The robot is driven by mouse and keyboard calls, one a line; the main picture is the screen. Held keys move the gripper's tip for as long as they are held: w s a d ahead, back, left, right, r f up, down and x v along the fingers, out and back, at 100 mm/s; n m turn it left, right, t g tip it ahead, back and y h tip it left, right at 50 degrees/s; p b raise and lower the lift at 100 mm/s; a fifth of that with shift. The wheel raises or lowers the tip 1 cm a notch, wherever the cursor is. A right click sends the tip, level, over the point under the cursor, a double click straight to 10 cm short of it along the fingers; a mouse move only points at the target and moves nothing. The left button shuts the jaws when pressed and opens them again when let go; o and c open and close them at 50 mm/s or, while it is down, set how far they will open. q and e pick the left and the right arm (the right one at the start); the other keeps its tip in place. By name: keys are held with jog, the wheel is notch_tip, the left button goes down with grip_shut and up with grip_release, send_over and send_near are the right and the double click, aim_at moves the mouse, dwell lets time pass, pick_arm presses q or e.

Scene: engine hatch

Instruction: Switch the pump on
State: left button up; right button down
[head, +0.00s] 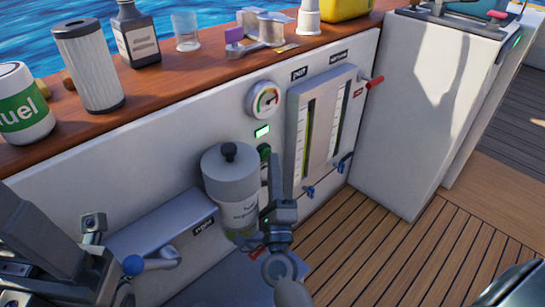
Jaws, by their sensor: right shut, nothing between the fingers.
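A round gauge (264,99) with a coloured dial is above the light. Grey parts of my left arm show at the lower left; its fingertips cannot be made out.
A white filter canister (231,185) stands left of my right gripper. Right of it is a sight-gauge panel (322,125) with blue valves and a red-handled lever (374,82). A blue-knobbed lever (134,265) is lower left. Bottles and a filter line the wooden ledge (200,80).

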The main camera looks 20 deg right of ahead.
jog(key=shift+s, duration=0.25)
dwell(0.8)
jog(key=s+d+p, duration=0.1)
jog(key=s+d, duration=0.1)
jog(key=s, duration=0.3)
jog(key=shift+s, duration=0.35)
dwell(0.3)
